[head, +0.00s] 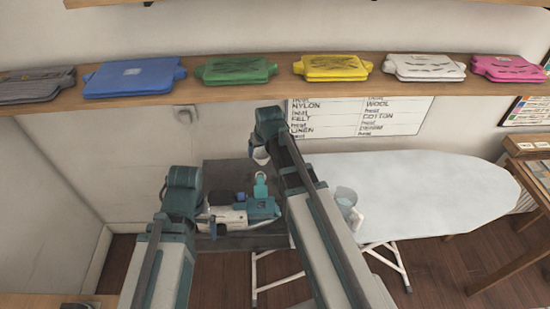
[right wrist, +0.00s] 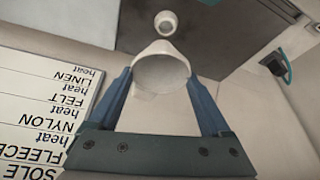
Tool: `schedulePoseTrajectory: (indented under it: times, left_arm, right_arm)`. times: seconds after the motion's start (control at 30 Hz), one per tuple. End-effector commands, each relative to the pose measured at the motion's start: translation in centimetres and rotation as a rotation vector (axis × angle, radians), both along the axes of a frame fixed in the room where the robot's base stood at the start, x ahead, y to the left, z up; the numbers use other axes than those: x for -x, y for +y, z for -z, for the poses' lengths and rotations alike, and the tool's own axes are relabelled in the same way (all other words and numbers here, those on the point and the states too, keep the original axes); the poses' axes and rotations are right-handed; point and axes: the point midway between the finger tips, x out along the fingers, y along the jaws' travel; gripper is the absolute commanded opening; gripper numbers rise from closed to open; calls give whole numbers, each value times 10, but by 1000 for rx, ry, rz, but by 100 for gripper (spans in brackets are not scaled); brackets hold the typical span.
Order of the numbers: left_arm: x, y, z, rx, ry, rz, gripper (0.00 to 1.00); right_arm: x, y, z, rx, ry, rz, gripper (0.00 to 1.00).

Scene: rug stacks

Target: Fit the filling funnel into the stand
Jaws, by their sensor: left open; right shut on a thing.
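The white filling funnel (head: 260,156) is held by my right gripper (head: 258,148), above the dark surface by the wall. In the right wrist view the funnel (right wrist: 160,72) sits between the two blue fingers, its wide mouth towards the camera.
A white and teal appliance (head: 232,217) lies on the dark surface (head: 225,173) near the ring. A translucent jug (head: 346,195) stands at the left end of the ironing board (head: 430,190); the board is otherwise clear. A shelf (head: 240,94) with several coloured folded items runs above.

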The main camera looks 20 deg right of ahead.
Motion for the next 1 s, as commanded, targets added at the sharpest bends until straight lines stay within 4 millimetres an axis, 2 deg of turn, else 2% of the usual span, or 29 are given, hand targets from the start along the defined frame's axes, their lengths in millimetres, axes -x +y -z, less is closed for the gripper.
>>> schedulePoseTrajectory:
  times: [0.03,0.1,0.67,1.0]
  left_arm:
    - [0,0,14,0,0,0,100]
    - [0,0,19,0,0,0,100]
    - [0,0,22,0,0,0,100]
    - [0,0,43,0,0,0,100]
  right_arm:
    - [-7,2,14,0,0,-34,28]
    - [-10,5,19,1,0,-70,28]
    - [-13,8,22,1,-1,-113,28]
    - [-13,8,43,1,-1,-113,28]
